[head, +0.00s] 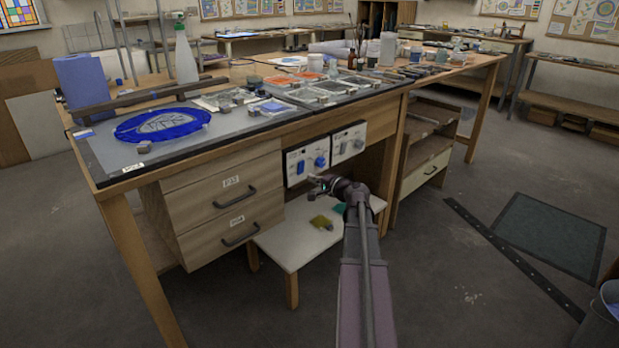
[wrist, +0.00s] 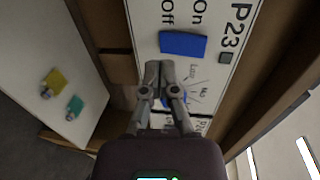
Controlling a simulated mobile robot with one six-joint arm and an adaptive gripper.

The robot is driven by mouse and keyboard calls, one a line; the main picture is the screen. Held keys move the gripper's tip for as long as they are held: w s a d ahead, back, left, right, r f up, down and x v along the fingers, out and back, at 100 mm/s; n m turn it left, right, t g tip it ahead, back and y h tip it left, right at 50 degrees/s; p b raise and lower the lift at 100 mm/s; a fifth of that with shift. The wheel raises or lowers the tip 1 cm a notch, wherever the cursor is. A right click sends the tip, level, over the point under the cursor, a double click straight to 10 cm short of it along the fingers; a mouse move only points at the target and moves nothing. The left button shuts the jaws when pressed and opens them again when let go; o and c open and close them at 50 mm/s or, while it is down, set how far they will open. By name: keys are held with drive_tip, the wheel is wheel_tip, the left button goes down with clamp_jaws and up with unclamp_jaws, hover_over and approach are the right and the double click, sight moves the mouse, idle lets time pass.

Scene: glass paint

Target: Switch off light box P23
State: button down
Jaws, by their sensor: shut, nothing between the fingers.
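Light box P23's white control panel (head: 306,153) is the left of two panels under the bench. It also fills the upper middle of the wrist view (wrist: 145,30), turned sideways, with the label P23. Its blue switch (wrist: 183,44) sits beside the words On and Off; I cannot tell which side is pressed. The switch is at the panel's left in the head view (head: 300,167). A blue dial (head: 320,161) is to its right. My gripper (head: 314,180) is shut and empty, just below the panel. In the wrist view its fingertips (wrist: 158,70) are beside the switch; contact is unclear.
A second, similar panel (head: 347,143) is to the right. Wooden drawers (head: 222,190) stand to the left. A low white stool (head: 290,240) below holds a yellow-green item (head: 320,221) and a teal item (head: 339,208). The bench top above carries a blue glass piece (head: 160,122).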

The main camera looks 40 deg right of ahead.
drive_tip(key=s+f+b, duration=0.1)
drive_tip(key=s, duration=0.9)
drive_tip(key=shift+d+f, duration=0.35)
drive_tip(key=shift+d, duration=0.05)
drive_tip(key=shift+a, duration=0.1)
drive_tip(key=w+a+f+n+g+y, duration=0.2)
drive_tip(key=a+f+n+g, duration=0.2)
drive_tip(key=a, duration=0.8)
drive_tip(key=w+a+f+n+g+y, duration=0.2)
drive_tip(key=a+f+n+g, duration=0.25)
drive_tip(key=a, duration=0.65)
drive_tip(key=s+a+f+n+g+h, duration=0.3)
drive_tip(key=s+a+f+n+g, duration=0.15)
drive_tip(key=a, duration=0.55)
drive_tip(key=s+a+f+n+g+h, duration=0.25)
drive_tip(key=s+a+n, duration=0.2)
drive_tip(key=a, duration=0.55)
wheel_tip(320, 180, up, 32)
drive_tip(key=p, duration=3.2)
drive_tip(key=shift+d+g, duration=0.2)
drive_tip(key=shift+g, duration=0.15)
